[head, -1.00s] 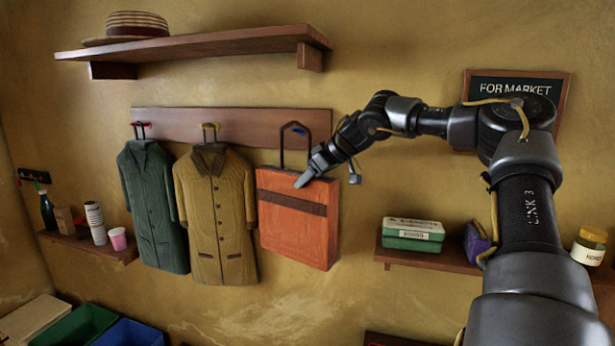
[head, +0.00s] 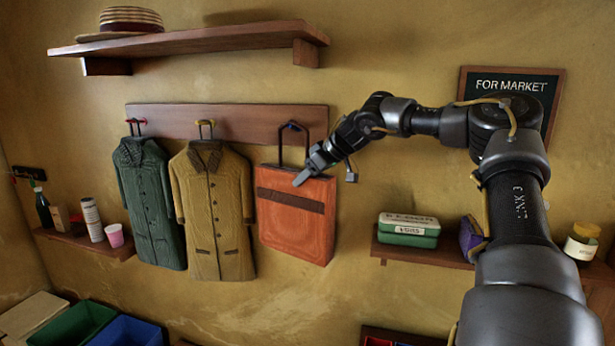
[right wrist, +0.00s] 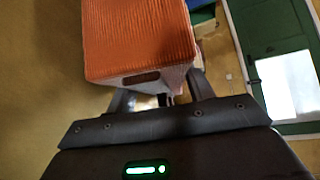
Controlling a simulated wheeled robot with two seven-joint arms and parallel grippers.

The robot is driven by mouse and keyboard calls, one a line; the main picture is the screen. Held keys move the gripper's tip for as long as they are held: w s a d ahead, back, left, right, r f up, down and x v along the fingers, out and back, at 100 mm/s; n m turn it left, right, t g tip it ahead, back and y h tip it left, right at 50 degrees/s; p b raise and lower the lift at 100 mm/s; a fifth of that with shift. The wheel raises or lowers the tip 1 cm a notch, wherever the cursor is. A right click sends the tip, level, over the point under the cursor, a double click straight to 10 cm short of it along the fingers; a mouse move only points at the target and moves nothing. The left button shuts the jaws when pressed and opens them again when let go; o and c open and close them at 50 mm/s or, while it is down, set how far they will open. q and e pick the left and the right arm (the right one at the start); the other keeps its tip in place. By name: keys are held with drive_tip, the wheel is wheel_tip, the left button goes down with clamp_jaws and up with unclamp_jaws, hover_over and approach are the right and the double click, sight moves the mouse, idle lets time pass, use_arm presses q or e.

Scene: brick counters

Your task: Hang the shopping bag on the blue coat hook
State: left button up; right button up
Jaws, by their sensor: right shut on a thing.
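The orange shopping bag (head: 293,228) with a dark brown band hangs upright below the wooden hook board, right of the coats. Its dark handle (head: 280,145) rises in front of the board. The blue coat hook (head: 293,127) shows at the top of the handle loop; I cannot tell whether the handle rests on it. My right gripper (head: 308,175) is shut on the bag at its upper right edge. In the right wrist view the bag (right wrist: 138,35) fills the top centre, by the fingers; the grip itself is partly hidden. My left gripper is not in view.
A green coat (head: 152,205) and a mustard coat (head: 213,210) hang close on the left, on a red and a yellow hook. A shelf (head: 195,44) with a straw hat juts out above. A lower shelf (head: 430,254) with a tin is at right. The wall below the bag is clear.

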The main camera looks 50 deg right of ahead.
drive_tip(key=o, duration=1.5)
drive_tip(key=shift+o, duration=0.2)
drive_tip(key=shift+r, duration=0.1)
drive_tip(key=shift+s+d+r+b, duration=0.1)
drive_tip(key=shift+s+r+b, duration=0.1)
drive_tip(key=shift+s+b, duration=0.1)
drive_tip(key=b+v, duration=0.3)
drive_tip(key=v, duration=0.6)
drive_tip(key=shift+s+r, duration=0.35)
drive_tip(key=shift+r, duration=0.05)
drive_tip(key=shift+d, duration=0.1)
